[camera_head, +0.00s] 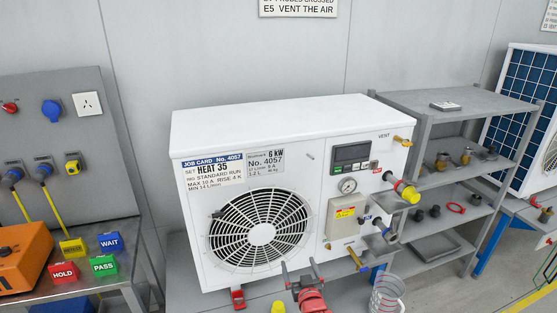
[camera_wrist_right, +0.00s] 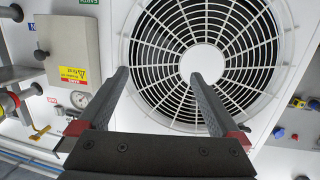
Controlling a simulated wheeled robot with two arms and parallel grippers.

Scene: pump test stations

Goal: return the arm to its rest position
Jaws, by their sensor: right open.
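My right gripper (camera_head: 299,266) is at the bottom middle of the head view, in front of the lower part of the white pump unit (camera_head: 270,116). Its two dark fingers stand apart with nothing between them. In the right wrist view the open fingers (camera_wrist_right: 160,75) point at the round fan grille (camera_wrist_right: 150,30) of the unit. No contact with the grille shows. Most of the right arm is outside the head view. My left gripper is not in view.
A grey control panel (camera_head: 70,140) stands at left. Coloured blocks, including a green PASS block (camera_head: 104,265), and an orange case (camera_head: 22,262) rest on a bench. Valves (camera_head: 406,190) stick out on the unit's right. A grey shelf (camera_head: 455,105) holds fittings.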

